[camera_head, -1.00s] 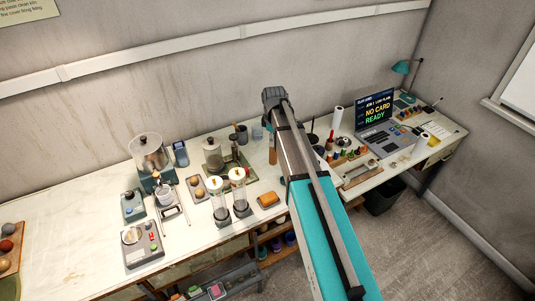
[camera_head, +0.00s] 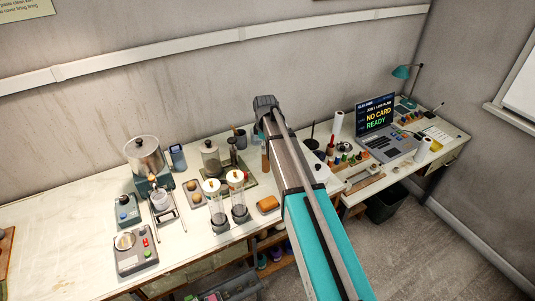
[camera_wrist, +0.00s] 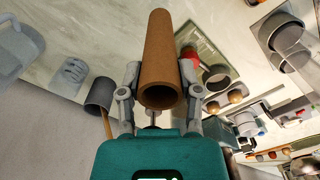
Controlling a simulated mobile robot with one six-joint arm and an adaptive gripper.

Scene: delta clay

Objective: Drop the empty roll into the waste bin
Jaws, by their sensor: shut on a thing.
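The empty roll is a brown cardboard tube (camera_wrist: 160,50), open at its near end, in the wrist view. My gripper (camera_wrist: 160,78) is shut on it, one finger on each side. In the head view my arm hides most of the gripper; a brown sliver (camera_head: 265,160) beside the arm may be the roll, above the bench. The waste bin (camera_head: 386,205) is a dark open container on the floor, under the right part of the bench and right of my arm. Its inside is dark.
The bench (camera_head: 60,225) runs along the wall, crowded with a hopper (camera_head: 145,155), a scale (camera_head: 135,250) and clear cylinders (camera_head: 217,205). The floor (camera_head: 410,255) at right is clear.

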